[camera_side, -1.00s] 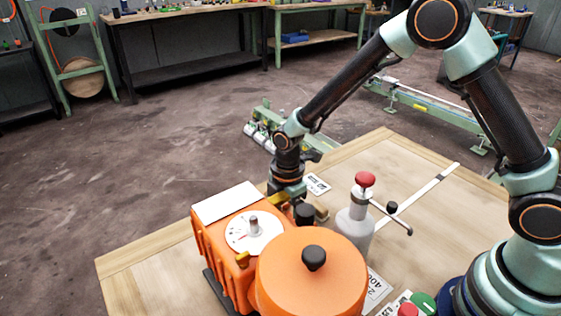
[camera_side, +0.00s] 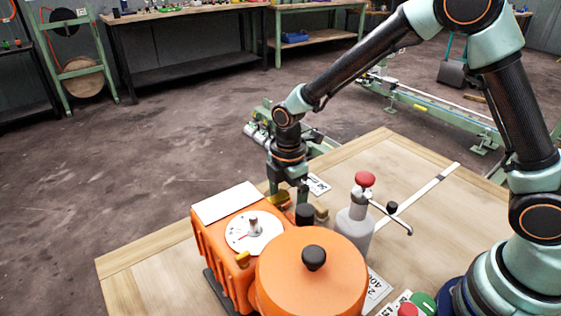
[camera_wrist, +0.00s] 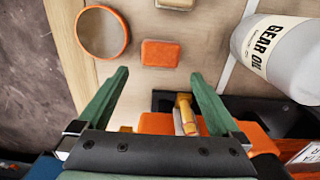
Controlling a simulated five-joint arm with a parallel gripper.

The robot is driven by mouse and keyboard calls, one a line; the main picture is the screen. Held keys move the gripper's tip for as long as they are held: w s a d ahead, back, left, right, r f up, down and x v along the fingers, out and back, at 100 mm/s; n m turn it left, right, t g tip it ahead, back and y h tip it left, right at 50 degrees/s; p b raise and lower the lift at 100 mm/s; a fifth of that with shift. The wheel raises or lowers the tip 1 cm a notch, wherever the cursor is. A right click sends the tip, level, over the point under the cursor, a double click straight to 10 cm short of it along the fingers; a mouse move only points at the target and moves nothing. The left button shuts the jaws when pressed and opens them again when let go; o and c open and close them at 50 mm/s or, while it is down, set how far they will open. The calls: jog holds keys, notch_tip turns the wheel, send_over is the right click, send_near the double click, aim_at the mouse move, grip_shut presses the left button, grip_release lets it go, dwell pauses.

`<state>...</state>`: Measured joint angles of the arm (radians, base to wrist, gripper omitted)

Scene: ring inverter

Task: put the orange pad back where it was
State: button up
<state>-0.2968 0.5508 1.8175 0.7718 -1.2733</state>
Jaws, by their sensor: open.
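The orange pad (camera_wrist: 160,53) lies flat on the wooden bench top in the wrist view, just beyond my fingertips. My gripper (camera_wrist: 160,76) is open and empty, its two green fingers spread to either side below the pad in the picture. A round orange-rimmed ring or disc (camera_wrist: 128,35) lies left of the pad, apart from it. In the side view my gripper (camera_side: 288,196) points down behind the orange machine (camera_side: 236,262). The pad is hidden there.
A gear oil bottle (camera_wrist: 286,58) stands to the right in the wrist view. A beige block (camera_wrist: 175,4) is at the top edge. The orange machine's yellow lever (camera_wrist: 186,112) shows near my right finger. A red-topped grey cylinder (camera_side: 355,222) stands right of my gripper.

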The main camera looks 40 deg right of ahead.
jog(key=s+d+r+m+t, duration=0.1)
jog(key=s+d+r+m, duration=0.2)
jog(key=r, duration=0.5)
jog(key=s+d+r+m+t, duration=0.1)
jog(key=d+r+m, duration=0.25)
jog(key=r, duration=0.45)
jog(key=s+d+r+m+t, duration=0.3)
jog(key=s+d+m, duration=0.3)
jog(key=m, duration=0.5)
jog(key=shift+s+t, duration=0.3)
jog(key=shift+s, duration=0.7)
